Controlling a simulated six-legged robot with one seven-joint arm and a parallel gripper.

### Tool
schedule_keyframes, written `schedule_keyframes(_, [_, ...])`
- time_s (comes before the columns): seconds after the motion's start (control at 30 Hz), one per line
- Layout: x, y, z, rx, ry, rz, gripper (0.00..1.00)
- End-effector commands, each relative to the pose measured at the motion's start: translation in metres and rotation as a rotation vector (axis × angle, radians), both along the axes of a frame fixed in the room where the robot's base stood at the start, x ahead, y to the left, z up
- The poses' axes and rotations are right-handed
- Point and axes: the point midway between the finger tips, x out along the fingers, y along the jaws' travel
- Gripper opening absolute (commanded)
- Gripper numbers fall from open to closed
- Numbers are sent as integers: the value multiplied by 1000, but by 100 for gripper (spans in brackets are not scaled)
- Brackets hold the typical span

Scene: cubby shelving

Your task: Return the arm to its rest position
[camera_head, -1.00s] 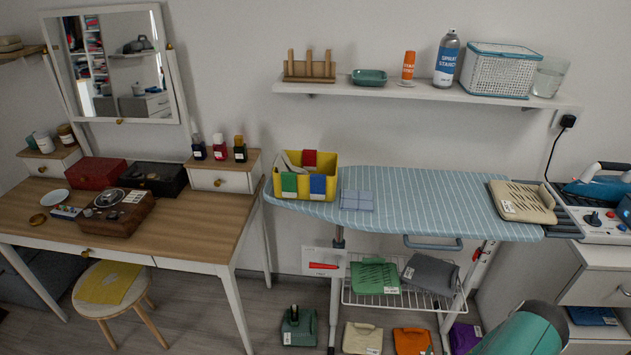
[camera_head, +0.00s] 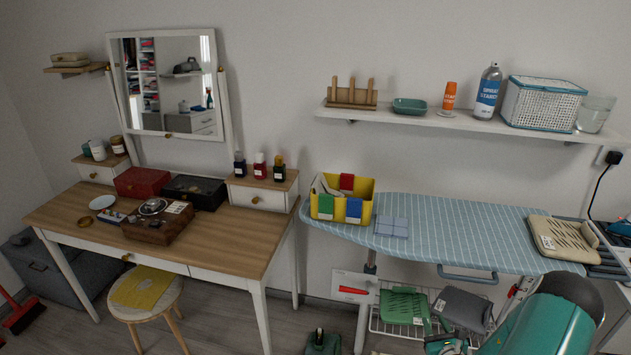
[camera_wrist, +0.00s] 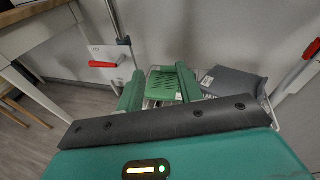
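My arm (camera_head: 545,320) shows at the lower right of the head view, its green link reaching into the picture. My gripper (camera_head: 450,344) is at the bottom edge there, in front of the wire rack under the ironing board. In the wrist view my gripper (camera_wrist: 158,84) has its two green fingers apart. A green folded item (camera_wrist: 163,84) on the rack shows in the gap between them, farther back. I see nothing held.
The blue striped ironing board (camera_head: 460,228) stands above the wire rack (camera_head: 388,328), which bears green and grey items. A wooden vanity desk (camera_head: 225,240) and stool (camera_head: 170,308) stand at left. A wall shelf (camera_head: 430,121) hangs above. Open floor shows between desk and board.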

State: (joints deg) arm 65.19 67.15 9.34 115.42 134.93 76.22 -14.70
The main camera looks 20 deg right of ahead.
Motion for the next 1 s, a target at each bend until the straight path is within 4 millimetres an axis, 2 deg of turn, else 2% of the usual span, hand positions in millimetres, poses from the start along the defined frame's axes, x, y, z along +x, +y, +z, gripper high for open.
schedule_keyframes(0.03, [20,16,28,-43,-14,100,36])
schedule_keyframes(0.2, [61,84,103,-179,-29,428,36])
schedule_keyframes(0.3, [72,128,142,-265,-29,615,36])
schedule_keyframes(0.43, [76,186,186,-392,-20,851,36])
schedule_keyframes(0.57, [68,240,222,-530,-1,1073,36])
schedule_keyframes(0.7, [47,291,255,-697,28,1295,36])
schedule_keyframes(0.8, [28,322,274,-830,52,1440,36])
schedule_keyframes(1.0, [-17,365,305,-1123,114,1688,36])
